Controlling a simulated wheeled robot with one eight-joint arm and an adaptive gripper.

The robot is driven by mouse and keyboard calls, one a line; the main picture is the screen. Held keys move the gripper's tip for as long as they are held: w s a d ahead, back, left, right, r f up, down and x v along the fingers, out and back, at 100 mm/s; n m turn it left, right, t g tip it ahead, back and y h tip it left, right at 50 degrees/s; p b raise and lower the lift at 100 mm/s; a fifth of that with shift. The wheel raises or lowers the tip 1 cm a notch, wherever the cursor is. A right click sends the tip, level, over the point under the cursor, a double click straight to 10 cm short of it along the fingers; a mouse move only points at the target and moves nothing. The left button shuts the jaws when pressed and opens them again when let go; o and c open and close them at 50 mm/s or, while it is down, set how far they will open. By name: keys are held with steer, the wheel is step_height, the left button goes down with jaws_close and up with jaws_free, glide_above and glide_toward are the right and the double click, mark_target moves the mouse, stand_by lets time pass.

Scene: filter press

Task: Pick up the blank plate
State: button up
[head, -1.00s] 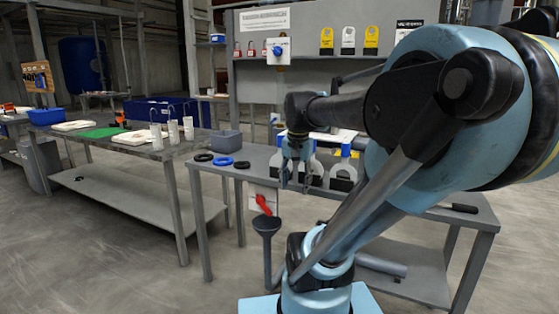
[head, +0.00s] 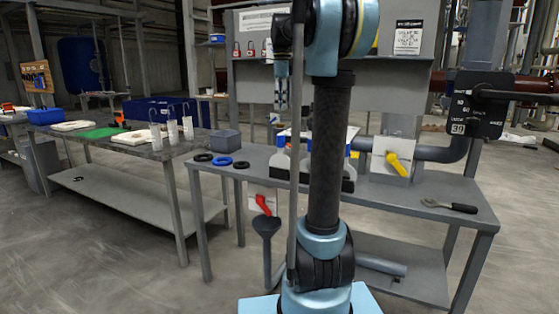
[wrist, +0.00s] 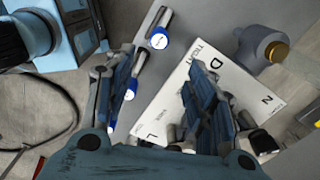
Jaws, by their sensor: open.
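No piece is plainly recognisable as the blank plate. Pale, round-shouldered pieces with dark lower parts (head: 281,162) stand on the grey bench (head: 420,196), partly behind my arm; I cannot tell whether the plate is among them. My gripper (head: 281,104) points down, raised above the bench's back part. In the wrist view my gripper (wrist: 163,100) has its fingers spread, with nothing held between them. Below the fingers lies a white lettered panel (wrist: 222,95), partly covered by the right finger. Blue-ended grey cylinders (wrist: 159,40) show beyond the left finger.
A yellow-handled valve (head: 399,163) and a black-handled tool (head: 450,206) are at the right. The bench's right top is mostly clear.

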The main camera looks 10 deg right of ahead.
glide_toward(281, 143)
steer(key=shift+m, duration=0.3)
steer(key=w+f, duration=0.1)
steer(key=f, duration=0.2)
steer(key=w+f, duration=0.1)
steer(key=f, duration=0.1)
steer(key=shift+w+d, duration=0.3)
steer(key=shift+s+a+f, duration=0.1)
steer(key=shift+s+f, duration=0.1)
steer(key=shift+f, duration=1.3)
steer(key=shift+s+a+f, duration=0.1)
steer(key=shift+s+f, duration=0.05)
steer(key=shift+f, duration=1.3)
jaws_close()
